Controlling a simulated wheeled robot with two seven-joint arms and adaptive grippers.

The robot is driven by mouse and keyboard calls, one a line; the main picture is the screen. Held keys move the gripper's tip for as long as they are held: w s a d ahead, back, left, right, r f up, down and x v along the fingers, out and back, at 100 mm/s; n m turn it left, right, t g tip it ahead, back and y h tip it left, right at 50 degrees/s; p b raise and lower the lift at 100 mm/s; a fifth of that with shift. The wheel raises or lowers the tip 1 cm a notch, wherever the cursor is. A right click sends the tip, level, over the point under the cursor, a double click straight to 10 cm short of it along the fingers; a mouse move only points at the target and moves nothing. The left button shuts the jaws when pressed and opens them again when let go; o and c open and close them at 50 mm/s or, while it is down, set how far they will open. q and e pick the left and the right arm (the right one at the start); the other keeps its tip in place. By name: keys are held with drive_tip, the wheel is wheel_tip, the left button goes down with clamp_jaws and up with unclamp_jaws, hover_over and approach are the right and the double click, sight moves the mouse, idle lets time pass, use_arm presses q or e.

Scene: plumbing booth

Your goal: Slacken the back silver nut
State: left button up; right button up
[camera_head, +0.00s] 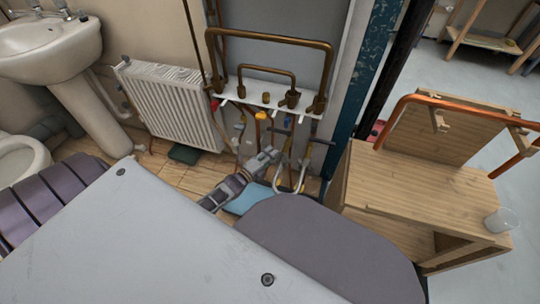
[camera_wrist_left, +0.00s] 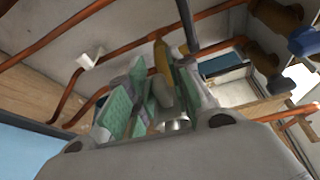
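My left gripper (camera_head: 268,156) is low in front of the wall pipework, below the white pipe board and beside the bent silver pipes (camera_head: 300,178). In the left wrist view its fingers (camera_wrist_left: 152,88) with green pads point up among the pipes. A yellow-orange part (camera_wrist_left: 161,58) shows between or just behind the fingers. I cannot tell whether the fingers touch it or how far apart they are. I cannot clearly pick out the back silver nut; it is too small or hidden in both views. My right gripper is not in view.
The white pipe board (camera_head: 262,98) carries copper pipes and valves, with a yellow-topped valve (camera_head: 261,116) below it. A radiator (camera_head: 172,103) stands left. A wooden bench (camera_head: 425,190) with a glass (camera_head: 501,220) stands right. A blue mat (camera_head: 245,198) lies on the floor.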

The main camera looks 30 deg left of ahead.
use_arm(q)
clamp_jaws()
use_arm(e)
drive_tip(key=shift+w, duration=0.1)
use_arm(q)
drive_tip(key=shift+d+f, duration=0.1)
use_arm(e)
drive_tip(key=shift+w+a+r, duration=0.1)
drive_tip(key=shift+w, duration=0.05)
